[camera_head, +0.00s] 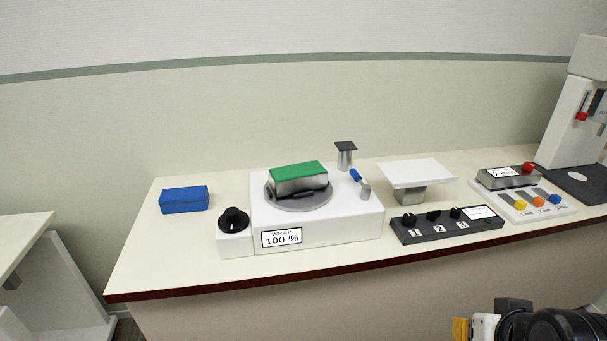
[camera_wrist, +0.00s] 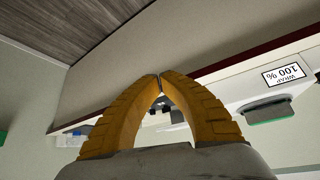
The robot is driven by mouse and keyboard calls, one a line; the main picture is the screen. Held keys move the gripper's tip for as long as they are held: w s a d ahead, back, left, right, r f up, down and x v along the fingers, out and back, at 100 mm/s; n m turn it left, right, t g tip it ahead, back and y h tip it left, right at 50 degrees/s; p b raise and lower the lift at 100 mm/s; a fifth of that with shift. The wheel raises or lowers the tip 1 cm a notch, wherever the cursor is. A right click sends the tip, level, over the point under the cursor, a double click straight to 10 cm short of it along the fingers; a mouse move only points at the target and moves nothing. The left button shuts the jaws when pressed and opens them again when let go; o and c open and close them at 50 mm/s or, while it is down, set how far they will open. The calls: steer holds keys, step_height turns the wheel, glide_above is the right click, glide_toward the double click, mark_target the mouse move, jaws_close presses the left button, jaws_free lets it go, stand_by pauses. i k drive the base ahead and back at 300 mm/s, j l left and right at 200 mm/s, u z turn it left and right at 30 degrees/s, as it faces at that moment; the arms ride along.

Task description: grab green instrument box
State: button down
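The green instrument box (camera_head: 298,172) has a green top and metallic grey sides. It lies on a round grey turntable (camera_head: 309,205) on a white machine (camera_head: 345,224) labelled "WRAP 100 %". My gripper's yellow finger (camera_head: 460,328) shows at the bottom right of the head view, low in front of the counter and well away from the box. In the wrist view my gripper (camera_wrist: 160,78) has its two yellow fingers meeting at the tips, with nothing visible between them.
A blue box (camera_head: 184,200) lies at the counter's left. A black knob unit (camera_head: 234,240) adjoins the machine. A white platform (camera_head: 416,172), a dark control panel (camera_head: 447,229) and a colored-button panel (camera_head: 536,211) stand to the right. The counter's dark red front edge (camera_head: 200,289) is clear.

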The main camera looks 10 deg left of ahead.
mark_target(298, 178)
steer(key=i+j+z, duration=0.15)
steer(key=j+z, duration=0.35)
steer(key=j, duration=0.95)
steer(key=k+j+z, duration=0.1)
steer(key=j+z, duration=0.35)
steer(key=j, duration=1)
steer(key=l, duration=0.25)
